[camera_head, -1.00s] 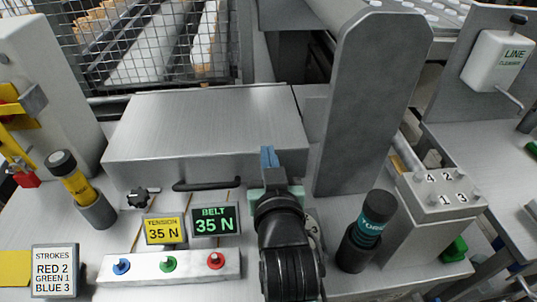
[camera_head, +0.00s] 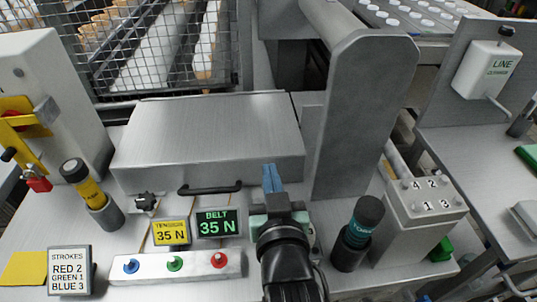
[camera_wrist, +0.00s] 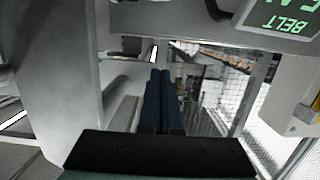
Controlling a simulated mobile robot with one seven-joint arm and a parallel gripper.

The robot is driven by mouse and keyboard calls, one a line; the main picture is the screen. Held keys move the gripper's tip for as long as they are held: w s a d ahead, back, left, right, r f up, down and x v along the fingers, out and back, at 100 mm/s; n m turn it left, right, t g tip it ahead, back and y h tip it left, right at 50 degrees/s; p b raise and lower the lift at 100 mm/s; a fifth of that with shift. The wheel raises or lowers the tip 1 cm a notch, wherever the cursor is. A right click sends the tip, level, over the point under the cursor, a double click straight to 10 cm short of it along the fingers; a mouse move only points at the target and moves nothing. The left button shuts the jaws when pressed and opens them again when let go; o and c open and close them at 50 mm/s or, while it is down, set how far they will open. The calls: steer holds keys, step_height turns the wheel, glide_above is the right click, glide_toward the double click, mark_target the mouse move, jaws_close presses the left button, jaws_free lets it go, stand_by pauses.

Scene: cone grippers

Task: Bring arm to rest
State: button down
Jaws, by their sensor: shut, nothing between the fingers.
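My gripper (camera_head: 272,180) is in the lower middle of the head view, its blue fingers together and pointing away toward the grey metal box. It is shut and empty. In the wrist view the dark blue fingers (camera_wrist: 160,100) lie side by side with nothing between them. My black wrist and arm reach in from the bottom edge of the head view. The gripper is right of the green belt display (camera_head: 217,223) reading 35 N and left of the tall grey column (camera_head: 362,120). The fingertips overlap the box front in the picture; I cannot tell whether they touch it.
A grey box (camera_head: 205,135) with a black handle stands behind. A panel (camera_head: 200,264) with blue, green and red knobs is left of my arm. A dark teal-banded cylinder (camera_head: 360,232) and a numbered block (camera_head: 425,200) stand right. A yellow cylinder (camera_head: 85,182) stands left.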

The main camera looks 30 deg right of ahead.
steer(key=shift+s+a+f, duration=0.25)
steer(key=shift+s+a, duration=0.05)
steer(key=shift+s, duration=0.4)
steer(key=shift+s+a+f, duration=0.25)
steer(key=shift+s, duration=0.4)
steer(key=shift+s+a+f, duration=0.25)
steer(key=shift+s+a, duration=0.05)
steer(key=shift+s, duration=0.4)
